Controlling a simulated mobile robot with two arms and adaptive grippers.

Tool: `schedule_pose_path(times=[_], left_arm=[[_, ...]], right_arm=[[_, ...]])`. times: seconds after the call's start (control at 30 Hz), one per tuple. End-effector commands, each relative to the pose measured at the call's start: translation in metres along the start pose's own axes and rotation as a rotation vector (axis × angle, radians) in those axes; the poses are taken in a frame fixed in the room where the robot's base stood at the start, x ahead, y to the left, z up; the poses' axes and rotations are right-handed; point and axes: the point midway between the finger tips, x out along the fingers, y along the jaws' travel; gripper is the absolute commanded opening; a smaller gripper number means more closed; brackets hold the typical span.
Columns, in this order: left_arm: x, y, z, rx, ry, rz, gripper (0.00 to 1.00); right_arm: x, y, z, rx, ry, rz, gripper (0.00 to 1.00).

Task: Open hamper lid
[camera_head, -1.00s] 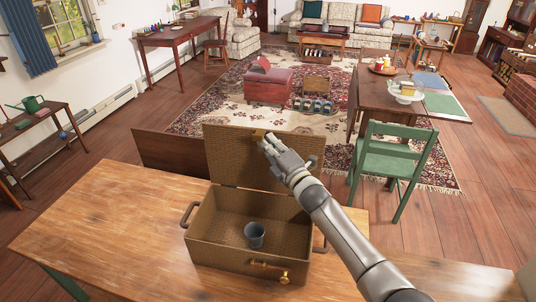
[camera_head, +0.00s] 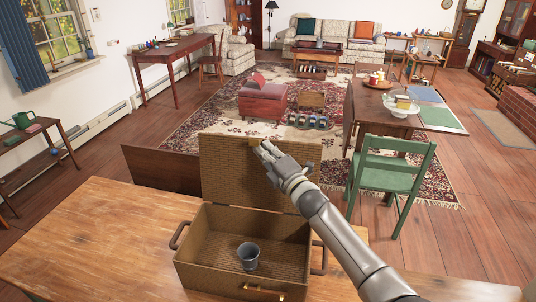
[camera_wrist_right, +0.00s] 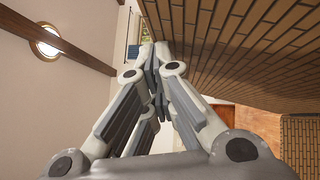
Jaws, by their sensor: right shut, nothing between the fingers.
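The wicker hamper (camera_head: 210,281) stands on the wooden table, with dark handles at its sides and a brass latch (camera_head: 264,290) on its front. Its lid (camera_head: 222,170) is up, standing roughly upright at the back edge. A small grey-blue cup (camera_head: 248,257) stands inside. My right gripper (camera_head: 264,147) is shut and empty in front of the lid's upper part, by the brass piece on its top edge; I cannot tell whether they touch. In the right wrist view the shut fingers (camera_wrist_right: 158,75) are beside the woven lid (camera_wrist_right: 225,45). My left gripper is not in view.
The wooden table (camera_head: 100,235) has bare room left of the hamper. A green chair (camera_head: 394,174) stands to the right, near a dark table (camera_head: 375,105) holding a cake stand.

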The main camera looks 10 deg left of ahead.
Motion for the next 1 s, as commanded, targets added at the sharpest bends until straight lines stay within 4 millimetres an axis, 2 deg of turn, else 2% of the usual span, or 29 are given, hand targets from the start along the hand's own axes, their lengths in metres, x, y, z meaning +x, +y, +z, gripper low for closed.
schedule_pose_path(times=[0.17, 0.37, 1.0], left_arm=[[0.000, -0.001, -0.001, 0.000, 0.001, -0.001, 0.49], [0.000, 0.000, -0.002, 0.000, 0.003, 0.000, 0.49], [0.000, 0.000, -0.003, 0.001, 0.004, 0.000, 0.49]], right_arm=[[-0.007, 0.001, 0.002, 0.000, -0.001, 0.002, 0.00], [-0.025, 0.000, 0.001, -0.001, 0.000, 0.001, 0.00], [-0.106, -0.001, 0.000, -0.001, 0.000, -0.001, 0.00]])
